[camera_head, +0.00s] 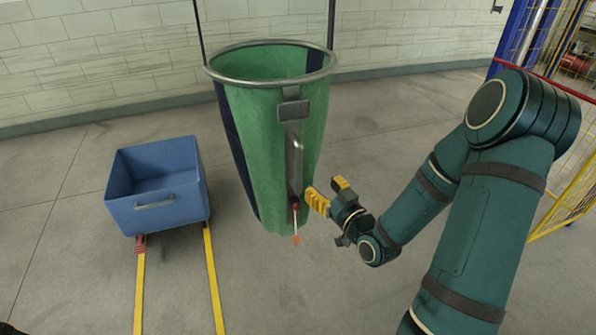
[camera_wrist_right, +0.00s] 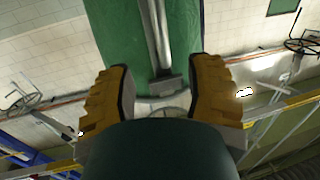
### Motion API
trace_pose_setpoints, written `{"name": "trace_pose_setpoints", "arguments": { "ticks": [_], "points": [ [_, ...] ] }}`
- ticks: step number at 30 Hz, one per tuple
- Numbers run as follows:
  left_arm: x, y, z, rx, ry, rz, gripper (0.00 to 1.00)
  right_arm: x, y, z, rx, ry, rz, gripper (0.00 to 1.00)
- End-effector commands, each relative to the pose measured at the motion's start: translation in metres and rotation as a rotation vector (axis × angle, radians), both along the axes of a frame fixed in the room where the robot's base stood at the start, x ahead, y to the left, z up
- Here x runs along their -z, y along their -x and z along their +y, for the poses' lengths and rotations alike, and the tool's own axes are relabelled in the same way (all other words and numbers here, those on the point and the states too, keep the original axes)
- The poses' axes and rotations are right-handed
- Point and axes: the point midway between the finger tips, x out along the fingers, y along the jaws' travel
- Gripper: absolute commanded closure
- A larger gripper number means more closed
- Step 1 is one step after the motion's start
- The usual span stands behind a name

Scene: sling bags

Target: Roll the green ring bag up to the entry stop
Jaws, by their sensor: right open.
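The green ring bag (camera_head: 270,130) hangs upright by its grey metal ring from two dark hangers, with a dark stripe down its left side. A grey vertical handle bar (camera_head: 295,165) runs down its front below a small grey plate. A red piece and a short cord with an orange end hang at the bar's foot. My right gripper (camera_head: 328,192) is open, just right of the bar's lower part. In the right wrist view, the bar (camera_wrist_right: 156,40) shows against the green cloth between my two yellow fingers (camera_wrist_right: 160,70); contact cannot be told. I cannot identify the entry stop.
A blue tub (camera_head: 155,190) stands left of the bag, at two yellow floor strips (camera_head: 213,280), with a small red piece by the left one. A pale block wall (camera_head: 110,50) is behind. A yellow mesh fence (camera_head: 565,200) stands at right.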

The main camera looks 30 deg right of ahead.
Motion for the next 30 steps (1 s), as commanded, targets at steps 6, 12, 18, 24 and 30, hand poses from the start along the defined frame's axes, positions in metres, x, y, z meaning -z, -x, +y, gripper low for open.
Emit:
{"name": "trace_pose_setpoints", "arguments": {
  "ticks": [6,12,18,24,30],
  "points": [
    [0.03,0.006,-0.001,0.011,0.001,0.014,1.0,0.003,-0.007,0.001,0.002,0.002,-0.004,0.48],
    [0.03,0.007,-0.002,0.013,0.002,0.017,1.0,-0.002,-0.038,0.001,0.0,-0.005,-0.003,0.48],
    [0.029,0.007,-0.002,0.012,0.002,0.016,1.0,-0.001,-0.077,-0.001,0.001,-0.004,-0.002,0.48],
    [0.029,0.007,-0.002,0.012,0.002,0.016,1.0,-0.001,-0.105,-0.002,0.002,-0.003,-0.001,0.48],
    [0.029,0.007,-0.002,0.012,0.002,0.016,1.0,-0.001,-0.117,-0.003,0.003,-0.003,0.001,0.48]
  ]
}}
